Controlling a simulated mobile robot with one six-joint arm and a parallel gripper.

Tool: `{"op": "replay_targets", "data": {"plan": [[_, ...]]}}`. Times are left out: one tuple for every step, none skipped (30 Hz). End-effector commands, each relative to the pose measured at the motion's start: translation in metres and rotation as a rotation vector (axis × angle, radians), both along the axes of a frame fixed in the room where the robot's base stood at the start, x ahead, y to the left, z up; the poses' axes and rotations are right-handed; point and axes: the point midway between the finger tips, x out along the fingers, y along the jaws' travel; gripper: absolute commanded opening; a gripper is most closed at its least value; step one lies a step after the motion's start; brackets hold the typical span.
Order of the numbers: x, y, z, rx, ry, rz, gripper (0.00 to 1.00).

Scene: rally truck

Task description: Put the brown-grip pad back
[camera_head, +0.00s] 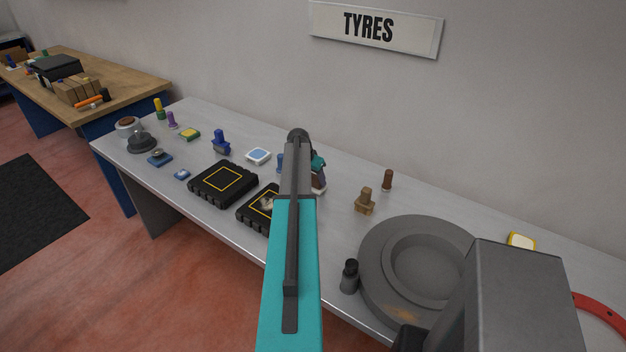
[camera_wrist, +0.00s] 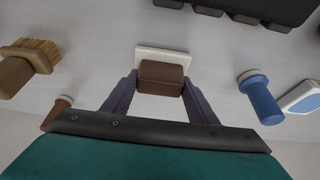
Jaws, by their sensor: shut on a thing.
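The brown-grip pad (camera_wrist: 161,77) has a brown block grip on a flat white base. My gripper (camera_wrist: 160,84) is shut on the brown grip, with one finger on each side, and the white base lies beyond the grip in the wrist view. In the head view the pad (camera_head: 319,188) shows only in part beside my arm, over the grey bench (camera_head: 335,240). I cannot tell whether its base touches the bench. My arm hides much of the gripper and the area to its left.
Two black yellow-outlined blocks (camera_head: 223,184) (camera_head: 247,213) lie left of my arm, the nearer partly hidden. A wooden brush (camera_head: 365,203), a brown peg (camera_head: 387,180) and a large grey disc (camera_head: 372,270) stand right. A blue-handled piece (camera_wrist: 260,98) and blue-white pad (camera_wrist: 301,97) are nearby.

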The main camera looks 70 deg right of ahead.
Motion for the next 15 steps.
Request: {"op": "replay_targets", "data": {"plan": [[0.0001,-0.0001,0.0003,0.0,0.0,0.0,0.2],[0.0001,-0.0001,0.0004,0.0,0.0,0.0,0.2],[0.0001,-0.0001,0.0,0.0,0.0,0.0,0.2],[0.0001,0.0,-0.0005,0.0,0.0,0.0,0.2],[0.0,0.0,-0.0013,0.0,0.0,0.0,0.2],[0.0001,0.0,-0.0024,0.0,0.0,0.0,0.2],[0.0001,0.0,-0.003,0.0,0.0,0.0,0.2],[0.0001,0.0,-0.0036,0.0,0.0,0.0,0.2],[0.0001,0.0,-0.0043,0.0,0.0,0.0,0.2],[0.0001,0.0001,-0.005,0.0,0.0,0.0,0.2],[0.0001,0.0001,-0.0056,0.0,0.0,0.0,0.2],[0.0001,0.0002,-0.0053,0.0,0.0,0.0,0.56],[0.0001,0.0001,-0.0049,0.0,0.0,0.0,0.61],[0.0002,0.0002,-0.0049,0.0,0.0,0.0,0.66],[0.0002,0.0002,-0.0049,0.0,0.0,0.0,0.71]]}}
